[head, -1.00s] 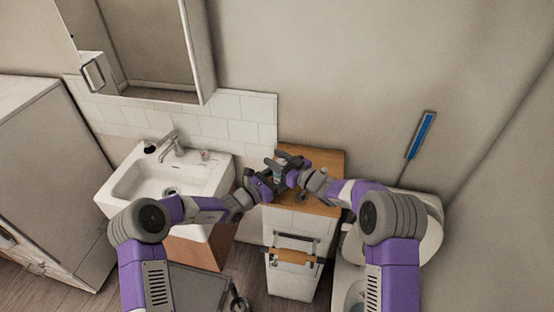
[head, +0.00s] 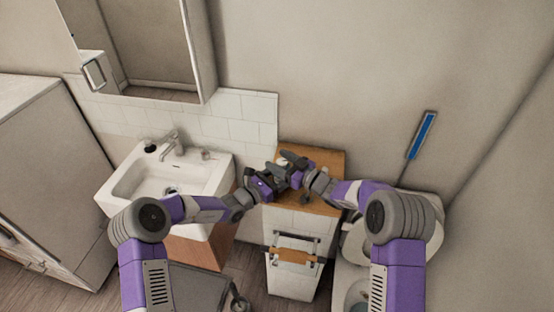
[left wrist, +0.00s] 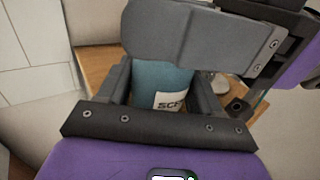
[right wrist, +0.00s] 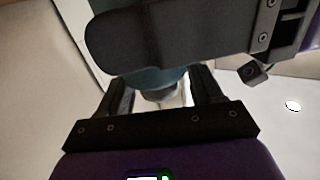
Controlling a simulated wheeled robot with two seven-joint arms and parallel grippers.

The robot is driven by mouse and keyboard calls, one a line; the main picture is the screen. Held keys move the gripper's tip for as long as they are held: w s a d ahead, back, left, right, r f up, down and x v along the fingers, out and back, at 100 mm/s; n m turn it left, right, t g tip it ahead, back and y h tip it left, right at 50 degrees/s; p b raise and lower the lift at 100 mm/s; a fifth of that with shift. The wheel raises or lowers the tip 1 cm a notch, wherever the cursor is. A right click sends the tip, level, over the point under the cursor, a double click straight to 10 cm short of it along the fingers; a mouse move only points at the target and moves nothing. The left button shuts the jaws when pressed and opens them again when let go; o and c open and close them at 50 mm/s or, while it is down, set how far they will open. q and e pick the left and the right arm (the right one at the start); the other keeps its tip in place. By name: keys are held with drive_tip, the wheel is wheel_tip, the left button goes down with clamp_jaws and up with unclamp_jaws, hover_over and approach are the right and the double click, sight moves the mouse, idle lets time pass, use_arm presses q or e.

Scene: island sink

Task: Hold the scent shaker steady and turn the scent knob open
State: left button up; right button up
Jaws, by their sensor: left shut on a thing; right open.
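The scent shaker is a teal body with a white label reading "SCE" (left wrist: 168,86) in the left wrist view. It stands between the fingers of my left gripper (left wrist: 165,98), which is shut on it. In the right wrist view the teal body (right wrist: 150,78) shows behind a dark grey gripper part. A pale piece, perhaps the scent knob (right wrist: 162,95), shows between the fingers of my right gripper (right wrist: 158,98), which is open. In the head view my left gripper (head: 268,184) and right gripper (head: 296,169) meet closely and mostly hide the shaker.
The wooden top (head: 325,165) of a white cabinet lies under the grippers. A white sink (head: 140,187) is to the left, a toilet (head: 425,225) to the right. A blue-and-grey item (head: 421,135) is against the wall. A towel bar (head: 293,256) is on the cabinet front.

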drive_tip(key=v, duration=1)
drive_tip(key=shift+s+d, duration=0.2)
drive_tip(key=shift+d, duration=0.05)
use_arm(q)
drive_tip(key=o, duration=1.2)
drive_tip(key=shift+o, duration=0.2)
